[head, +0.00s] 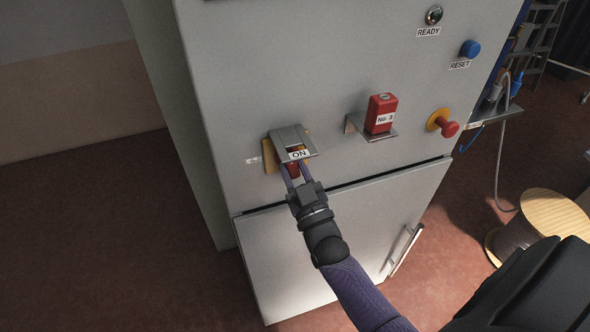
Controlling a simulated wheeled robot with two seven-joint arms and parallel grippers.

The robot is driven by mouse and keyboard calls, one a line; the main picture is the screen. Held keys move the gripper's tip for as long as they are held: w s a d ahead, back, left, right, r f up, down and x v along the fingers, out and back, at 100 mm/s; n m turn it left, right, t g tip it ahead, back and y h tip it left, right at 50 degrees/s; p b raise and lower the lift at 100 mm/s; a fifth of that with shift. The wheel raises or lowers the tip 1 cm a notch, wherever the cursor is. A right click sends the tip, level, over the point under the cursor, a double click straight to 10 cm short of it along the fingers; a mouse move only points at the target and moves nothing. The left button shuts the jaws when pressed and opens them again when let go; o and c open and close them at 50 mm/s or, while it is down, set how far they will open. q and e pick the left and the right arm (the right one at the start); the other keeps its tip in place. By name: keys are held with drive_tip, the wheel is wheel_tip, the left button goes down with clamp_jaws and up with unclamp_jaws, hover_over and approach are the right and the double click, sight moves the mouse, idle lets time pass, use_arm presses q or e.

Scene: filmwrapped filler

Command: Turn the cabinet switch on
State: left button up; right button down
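The cabinet switch sits on the front of the grey cabinet (235,110), on a yellow plate (268,156). A grey metal hood (290,136) with a white "ON" label (299,154) juts out over it. A red part (293,172) of the switch shows below the label; the rest is hidden by the hood and my fingers. My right gripper (294,172) is just under the hood, its two purple fingers apart on either side of the red part. I cannot tell whether they touch it. My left gripper is out of view.
A red block labelled "No. 3" (381,113) stands on a small bracket right of the switch. A red mushroom button (447,128), a blue RESET button (470,49) and a READY lamp (434,15) are farther right. A wooden spool (552,215) stands at right.

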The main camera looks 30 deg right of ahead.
drive_tip(key=shift+a+m+h, duration=0.1)
drive_tip(key=shift+m+h, duration=0.6)
drive_tip(key=shift+m, duration=0.9)
drive_tip(key=shift+c, duration=2)
unclamp_jaws()
drive_tip(key=b+v, duration=0.1)
drive_tip(key=v, duration=0.9)
drive_tip(key=shift+a+r, duration=0.1)
